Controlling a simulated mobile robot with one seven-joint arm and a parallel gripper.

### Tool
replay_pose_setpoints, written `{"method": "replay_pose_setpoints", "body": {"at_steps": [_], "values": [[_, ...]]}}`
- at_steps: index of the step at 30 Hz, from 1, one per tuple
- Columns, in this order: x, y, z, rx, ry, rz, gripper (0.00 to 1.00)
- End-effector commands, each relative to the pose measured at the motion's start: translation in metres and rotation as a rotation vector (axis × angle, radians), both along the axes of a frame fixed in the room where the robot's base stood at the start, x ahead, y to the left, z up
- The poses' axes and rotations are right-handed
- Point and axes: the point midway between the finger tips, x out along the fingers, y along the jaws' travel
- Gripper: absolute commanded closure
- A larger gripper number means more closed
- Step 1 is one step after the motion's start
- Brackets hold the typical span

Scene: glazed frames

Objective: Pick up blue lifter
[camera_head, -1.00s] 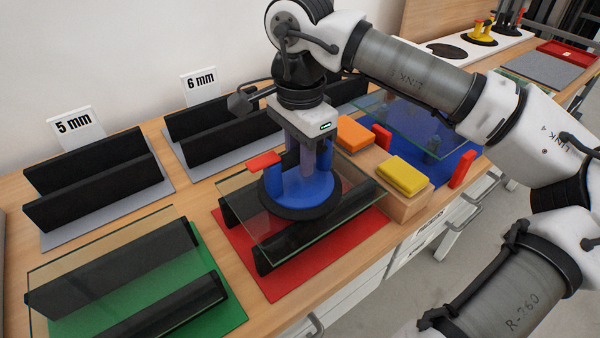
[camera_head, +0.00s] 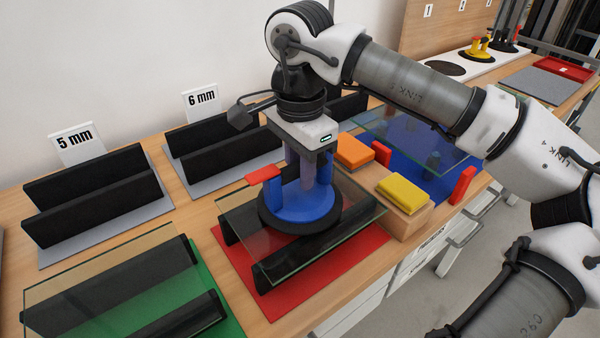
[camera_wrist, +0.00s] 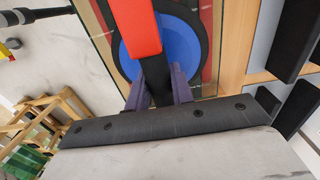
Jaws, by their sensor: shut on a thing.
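The blue lifter (camera_head: 300,203) is a round blue suction cup with a black rim and a red lever (camera_head: 264,174). It stands upright on a glass pane (camera_head: 352,204) over black rails on the red mat (camera_head: 345,262). My gripper (camera_head: 306,172) points down from above and is shut on the lifter's handle. In the wrist view, the red lever (camera_wrist: 136,28) crosses the blue disc (camera_wrist: 178,50), with my fingers (camera_wrist: 160,92) at the handle. The lifter's rim appears to rest on the glass; whether it is stuck to it cannot be told.
A green mat (camera_head: 225,318) with another glass pane lies at left. Black racks with 5 mm (camera_head: 76,144) and 6 mm (camera_head: 202,102) signs stand behind. A wooden block with orange (camera_head: 354,151) and yellow (camera_head: 403,194) pads stands close at right, beside a blue mat (camera_head: 440,178).

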Motion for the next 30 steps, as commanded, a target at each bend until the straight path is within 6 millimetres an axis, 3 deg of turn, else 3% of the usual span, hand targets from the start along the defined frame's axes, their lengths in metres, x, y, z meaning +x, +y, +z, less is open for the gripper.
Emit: {"method": "replay_pose_setpoints", "body": {"at_steps": [8, 16, 21, 25, 30], "values": [[0.001, 0.001, 0.046, 0.001, -0.007, 0.0, 1.0], [0.0, 0.0, 0.122, -0.002, -0.006, -0.004, 1.0], [0.0, 0.0, 0.158, -0.002, -0.005, -0.004, 1.0], [0.0, 0.0, 0.178, 0.0, -0.002, -0.001, 1.0], [0.0, 0.0, 0.189, 0.0, -0.002, 0.001, 1.0]]}}
